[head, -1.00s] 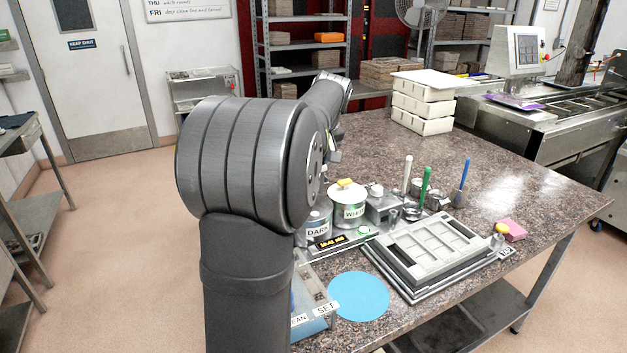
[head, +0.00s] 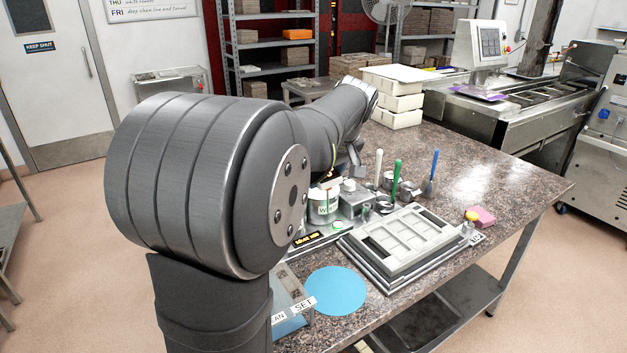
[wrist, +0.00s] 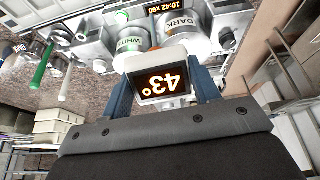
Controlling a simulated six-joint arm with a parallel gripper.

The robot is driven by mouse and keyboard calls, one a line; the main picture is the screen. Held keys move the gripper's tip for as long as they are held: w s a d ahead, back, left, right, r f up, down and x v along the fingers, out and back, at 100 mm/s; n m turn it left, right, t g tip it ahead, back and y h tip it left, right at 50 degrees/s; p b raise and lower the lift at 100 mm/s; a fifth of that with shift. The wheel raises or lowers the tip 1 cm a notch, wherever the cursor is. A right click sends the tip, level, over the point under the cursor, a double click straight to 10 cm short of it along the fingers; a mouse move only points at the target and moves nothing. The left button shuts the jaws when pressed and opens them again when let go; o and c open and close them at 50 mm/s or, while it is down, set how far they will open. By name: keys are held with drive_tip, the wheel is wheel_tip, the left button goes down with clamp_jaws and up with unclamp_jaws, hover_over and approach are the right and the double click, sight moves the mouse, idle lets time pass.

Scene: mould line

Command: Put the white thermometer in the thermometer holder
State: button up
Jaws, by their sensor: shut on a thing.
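My gripper (wrist: 162,92) is shut on the white thermometer (wrist: 137,76), a white block whose dark display reads 43°, with a blue finger on each side of it. In the wrist view the thermometer is close in front of the tubs marked WHITE (wrist: 133,42) and DARK (wrist: 178,24); its lower part is hidden, and I cannot tell whether it touches either tub. In the head view the WHITE tub (head: 322,212) is partly behind my arm, and the gripper end is mostly hidden. I cannot make out with certainty which fitting is the thermometer holder.
White, green (head: 396,180) and blue (head: 433,172) handled tools stand upright behind the grey mould (head: 405,243). A blue round mat (head: 336,291) lies in front. A pink sponge (head: 484,216) is at the right, and stacked white trays (head: 392,97) are at the back. The table's back right is clear.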

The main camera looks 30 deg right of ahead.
drive_tip(key=w+d+f+m, duration=0.1)
drive_tip(key=w+d+f, duration=0.2)
drive_tip(key=d, duration=0.6)
drive_tip(key=w+d+f+m, duration=0.1)
drive_tip(key=w+d+f, duration=0.2)
drive_tip(key=d, duration=0.7)
drive_tip(key=shift+w+d+f+m+h, duration=0.2)
drive_tip(key=shift+w+f+m+h, duration=0.15)
drive_tip(key=shift+f, duration=0.65)
drive_tip(key=shift+f, duration=3.9)
drive_tip(key=o, duration=1.5)
drive_tip(key=shift+o, duration=0.2)
